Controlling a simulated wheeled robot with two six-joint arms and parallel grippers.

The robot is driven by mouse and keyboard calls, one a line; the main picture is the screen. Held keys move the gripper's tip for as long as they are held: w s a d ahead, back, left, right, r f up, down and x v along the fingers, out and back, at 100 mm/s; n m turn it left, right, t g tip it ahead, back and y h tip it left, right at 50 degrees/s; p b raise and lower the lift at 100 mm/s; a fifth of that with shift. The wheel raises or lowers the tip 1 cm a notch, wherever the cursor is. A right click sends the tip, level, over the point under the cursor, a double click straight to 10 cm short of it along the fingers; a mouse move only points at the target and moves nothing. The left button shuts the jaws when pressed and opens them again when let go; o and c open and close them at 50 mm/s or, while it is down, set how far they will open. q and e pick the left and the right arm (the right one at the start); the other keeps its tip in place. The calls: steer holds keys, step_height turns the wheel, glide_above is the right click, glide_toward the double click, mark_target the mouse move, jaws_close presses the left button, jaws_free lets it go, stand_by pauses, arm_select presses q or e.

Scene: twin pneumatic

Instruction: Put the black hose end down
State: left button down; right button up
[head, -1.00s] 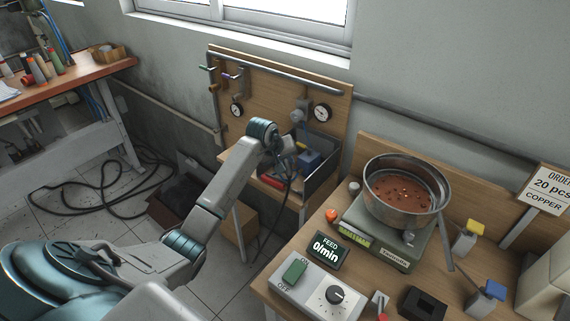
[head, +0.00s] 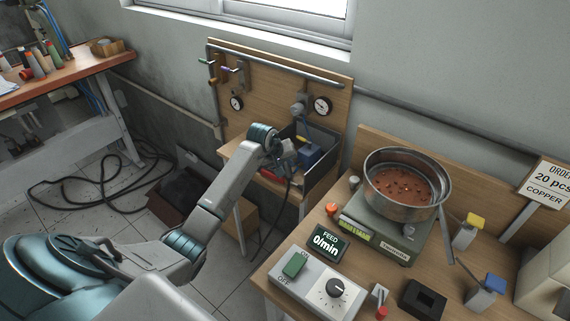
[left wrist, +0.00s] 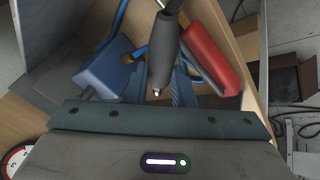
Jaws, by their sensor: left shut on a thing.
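My left gripper (head: 284,160) is at the front edge of the small wooden bench under the gauge board. In the left wrist view its blue fingers (left wrist: 160,92) are shut on the black hose end (left wrist: 165,55), a dark grey sleeve with a small metal tip. The black hose (head: 284,192) hangs below the gripper in the head view. The hose end itself is mostly hidden there by the gripper. My right gripper is not in view.
A blue block (head: 309,154) and a red-handled tool (left wrist: 210,45) lie near the gripper. A grey metal tray wall (head: 322,170) stands right of it. Two gauges are on the board (head: 275,85). A bowl (head: 405,185) on a feeder stands on the right bench.

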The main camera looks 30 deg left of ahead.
arm_select(q)
steer(key=c, duration=1.2)
jaws_free()
steer(key=shift+c, duration=0.2)
steer(key=shift+r, duration=0.1)
steer(key=shift+r+p, duration=0.5)
steer(key=shift+p, duration=0.2)
steer(key=shift+s+r, duration=0.1)
steer(key=shift+r, duration=0.2)
steer(key=b+v, duration=0.2)
steer(key=v, duration=0.9)
steer(key=shift+s+r+b, duration=0.2)
steer(key=shift+b, duration=0.15)
